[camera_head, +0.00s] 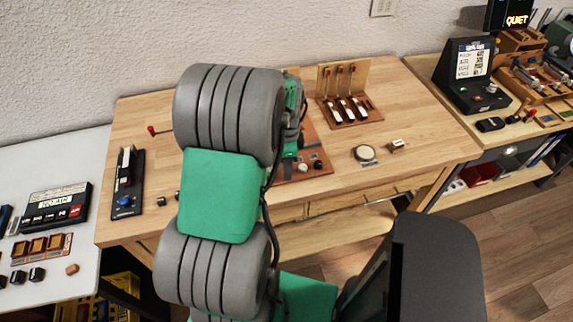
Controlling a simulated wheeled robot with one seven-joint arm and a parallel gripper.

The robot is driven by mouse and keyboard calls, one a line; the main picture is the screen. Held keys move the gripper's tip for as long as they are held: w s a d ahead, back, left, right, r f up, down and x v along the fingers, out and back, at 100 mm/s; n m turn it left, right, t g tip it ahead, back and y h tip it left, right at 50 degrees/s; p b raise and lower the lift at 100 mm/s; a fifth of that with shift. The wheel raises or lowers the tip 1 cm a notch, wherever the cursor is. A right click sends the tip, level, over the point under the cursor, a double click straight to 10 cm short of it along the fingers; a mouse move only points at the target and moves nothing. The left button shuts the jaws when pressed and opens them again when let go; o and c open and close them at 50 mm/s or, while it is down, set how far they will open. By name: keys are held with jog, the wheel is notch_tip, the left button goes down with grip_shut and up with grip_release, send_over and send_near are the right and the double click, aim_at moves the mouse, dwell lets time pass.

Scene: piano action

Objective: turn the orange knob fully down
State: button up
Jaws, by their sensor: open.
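I cannot make out an orange knob for certain. Small round knobs (303,167) in dark and pale tones sit at the front of a brown wooden board (318,135) in the middle of the workbench. My large grey and green arm stands in front of the left part of this board and hides it. The far green part of my arm reaches down over the board, close to the knobs.
The wooden workbench (415,110) carries a piano action model (345,105) at the back. A dark panel with a blue knob (124,200) lies left. A red-tipped lever (151,130) stands near my arm. A round dish (365,154) and small block (397,145) lie right. The bench's right part is mostly clear.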

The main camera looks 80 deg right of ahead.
jog(key=shift+f, duration=0.4)
jog(key=shift+c, duration=0.3)
grip_shut()
